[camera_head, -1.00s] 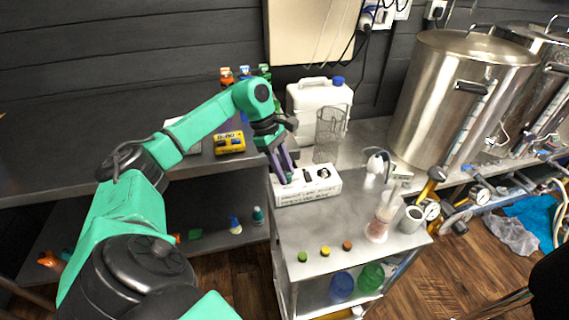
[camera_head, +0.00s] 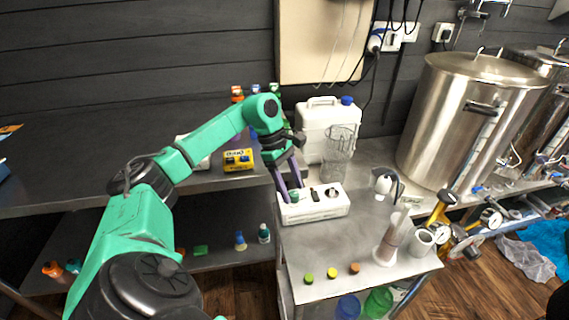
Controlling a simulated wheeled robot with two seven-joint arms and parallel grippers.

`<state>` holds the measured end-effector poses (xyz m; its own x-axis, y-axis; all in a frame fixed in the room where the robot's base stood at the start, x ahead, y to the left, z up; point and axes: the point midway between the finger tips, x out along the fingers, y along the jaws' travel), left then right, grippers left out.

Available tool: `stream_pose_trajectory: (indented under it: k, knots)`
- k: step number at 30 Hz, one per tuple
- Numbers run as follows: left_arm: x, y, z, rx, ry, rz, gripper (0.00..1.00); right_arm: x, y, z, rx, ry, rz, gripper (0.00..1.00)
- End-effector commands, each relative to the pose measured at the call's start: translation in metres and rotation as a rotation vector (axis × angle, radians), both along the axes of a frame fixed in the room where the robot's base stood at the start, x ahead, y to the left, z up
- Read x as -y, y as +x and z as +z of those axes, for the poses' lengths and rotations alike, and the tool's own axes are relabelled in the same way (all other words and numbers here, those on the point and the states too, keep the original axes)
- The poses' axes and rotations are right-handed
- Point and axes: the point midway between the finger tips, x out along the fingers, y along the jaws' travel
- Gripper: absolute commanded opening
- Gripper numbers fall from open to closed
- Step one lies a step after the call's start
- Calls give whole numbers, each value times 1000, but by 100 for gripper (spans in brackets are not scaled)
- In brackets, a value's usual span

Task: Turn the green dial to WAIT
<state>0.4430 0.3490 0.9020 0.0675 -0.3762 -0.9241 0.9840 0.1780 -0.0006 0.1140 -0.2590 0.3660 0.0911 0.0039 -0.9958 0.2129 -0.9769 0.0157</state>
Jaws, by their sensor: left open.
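A white control box (camera_head: 316,206) sits on the metal cart at its back left. The green dial (camera_head: 294,196) is on the left of its top face, small and partly hidden by my gripper. A dark switch and another dark knob (camera_head: 331,193) sit to the right of it on the same box. My left gripper (camera_head: 291,190) points down at the box with its two purple fingers apart, one on each side of the green dial. I cannot tell whether the fingers touch it. The dial's pointer and the WAIT mark are too small to read. My right gripper is not in view.
Behind the box stand a white jug (camera_head: 328,122) and a clear pitcher (camera_head: 338,155). Coloured caps (camera_head: 332,272) lie along the front edge. A steel kettle (camera_head: 462,120) stands right.

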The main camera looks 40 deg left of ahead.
Motion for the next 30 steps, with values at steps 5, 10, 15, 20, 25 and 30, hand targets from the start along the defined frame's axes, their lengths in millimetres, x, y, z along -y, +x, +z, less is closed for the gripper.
stream_pose_trajectory:
  k: [5, 10, 15, 20, 25, 30]
  knots:
    - [-16, -2, 41, 7, -1, 2, 66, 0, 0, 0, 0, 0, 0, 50]
    - [-35, -5, 91, 8, -2, 3, 66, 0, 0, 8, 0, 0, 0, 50]
    - [-48, -9, 121, 2, -1, 1, 66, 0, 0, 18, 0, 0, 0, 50]
    - [-51, -9, 126, 1, -1, -1, 66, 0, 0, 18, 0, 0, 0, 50]
    - [-51, -9, 125, -1, 0, -1, 66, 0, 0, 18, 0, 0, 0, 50]
    - [-51, -9, 125, 0, 0, 0, 66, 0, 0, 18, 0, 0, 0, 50]
